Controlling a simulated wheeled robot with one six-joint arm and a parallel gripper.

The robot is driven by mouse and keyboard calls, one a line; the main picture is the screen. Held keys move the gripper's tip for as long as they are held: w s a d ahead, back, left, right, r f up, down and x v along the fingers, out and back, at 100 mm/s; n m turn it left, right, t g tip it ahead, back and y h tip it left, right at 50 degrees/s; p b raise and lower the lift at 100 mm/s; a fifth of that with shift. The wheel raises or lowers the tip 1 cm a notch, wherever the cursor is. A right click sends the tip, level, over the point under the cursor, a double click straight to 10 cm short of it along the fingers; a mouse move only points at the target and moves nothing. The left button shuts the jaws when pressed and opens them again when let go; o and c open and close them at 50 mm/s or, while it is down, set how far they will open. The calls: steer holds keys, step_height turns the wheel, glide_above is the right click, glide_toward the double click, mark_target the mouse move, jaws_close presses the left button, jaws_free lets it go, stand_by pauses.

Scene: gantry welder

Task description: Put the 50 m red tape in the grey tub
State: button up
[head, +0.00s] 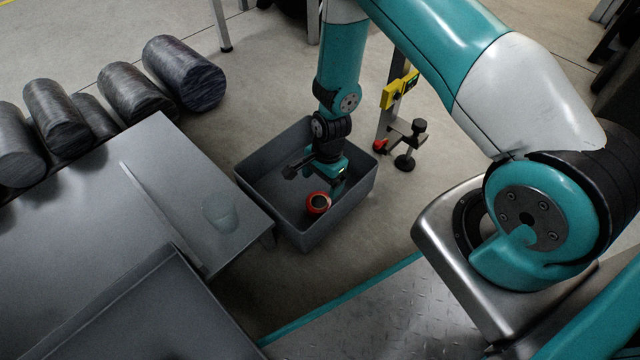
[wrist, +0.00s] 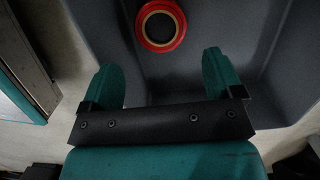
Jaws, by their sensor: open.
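The red tape (head: 318,203) is a small red roll with a pale inner ring, inside the grey tub (head: 308,238) near its front wall in the head view. In the wrist view the red tape (wrist: 160,25) lies flat in the tub (wrist: 290,60), beyond my fingertips. My gripper (head: 338,185) is over the tub, just above and beside the roll. In the wrist view my gripper (wrist: 160,75) has its two teal fingers wide apart with nothing between them. I cannot tell how far the fingertips are above the tub floor.
A grey metal table (head: 200,190) with a translucent cup-like object (head: 221,213) stands left of the tub. Several dark metal cylinders (head: 185,73) lie behind it. A yellow clamp-like fixture (head: 400,90) stands right of the tub. Bare floor lies between them.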

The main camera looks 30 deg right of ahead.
steer(key=a+r+n+y, duration=0.1)
steer(key=a+r+n, duration=0.15)
steer(key=r, duration=0.65)
steer(key=s+a+r+n, duration=0.15)
steer(key=r+n, duration=0.25)
steer(key=r, duration=0.4)
steer(key=a+r+n+y, duration=0.1)
steer(key=a+r+n, duration=0.2)
steer(key=r, duration=0.6)
steer(key=s+a+r+n, duration=0.1)
steer(key=s+r+n, duration=1.1)
steer(key=s+r, duration=0.3)
steer(key=shift+s+a+r+t, duration=0.25)
steer(key=shift+s+a+t, duration=0.05)
steer(key=shift+s, duration=0.55)
